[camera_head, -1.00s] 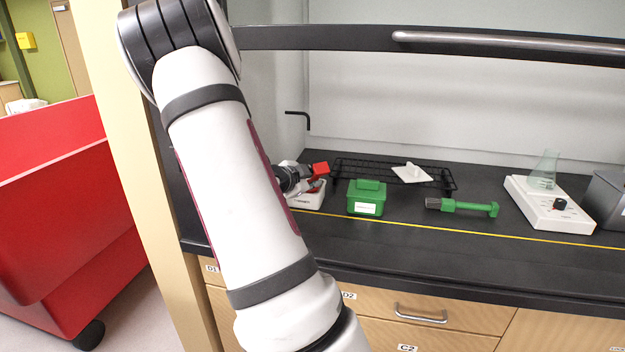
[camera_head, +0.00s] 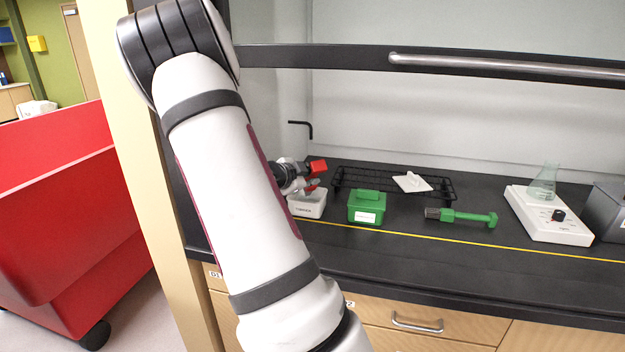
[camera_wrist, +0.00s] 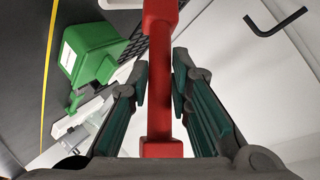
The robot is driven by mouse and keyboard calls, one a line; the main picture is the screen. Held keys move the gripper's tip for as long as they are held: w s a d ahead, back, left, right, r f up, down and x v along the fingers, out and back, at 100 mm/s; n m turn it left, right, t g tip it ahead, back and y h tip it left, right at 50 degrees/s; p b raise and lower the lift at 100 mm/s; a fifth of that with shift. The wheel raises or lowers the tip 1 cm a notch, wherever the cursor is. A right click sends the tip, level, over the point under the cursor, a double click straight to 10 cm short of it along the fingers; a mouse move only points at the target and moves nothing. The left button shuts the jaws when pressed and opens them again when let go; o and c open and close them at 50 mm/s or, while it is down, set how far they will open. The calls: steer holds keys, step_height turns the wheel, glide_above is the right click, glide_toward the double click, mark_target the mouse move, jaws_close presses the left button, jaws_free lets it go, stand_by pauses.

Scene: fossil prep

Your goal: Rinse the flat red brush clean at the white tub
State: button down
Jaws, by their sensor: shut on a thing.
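The flat red brush shows as a red block (camera_head: 318,166) beside my gripper (camera_head: 312,184) in the head view. In the wrist view the red brush (camera_wrist: 161,100) runs up the middle between the two fingers of my gripper (camera_wrist: 160,85), which is shut on it. The white tub (camera_head: 308,204) stands at the left end of the bench, just below my gripper. My arm hides its left part. I cannot tell whether any of the brush is inside the tub.
A green lidded box (camera_head: 367,207) stands right of the tub. Behind it is a black wire rack (camera_head: 345,180) with a white piece (camera_head: 412,182) on it. A green tool (camera_head: 465,217) lies further right, near a white stirrer plate (camera_head: 547,215) with a flask (camera_head: 543,180). A black hook (camera_head: 302,129) sticks out above.

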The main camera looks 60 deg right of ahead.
steer(key=shift+r+p, duration=1.5)
steer(key=shift+r, duration=0.9)
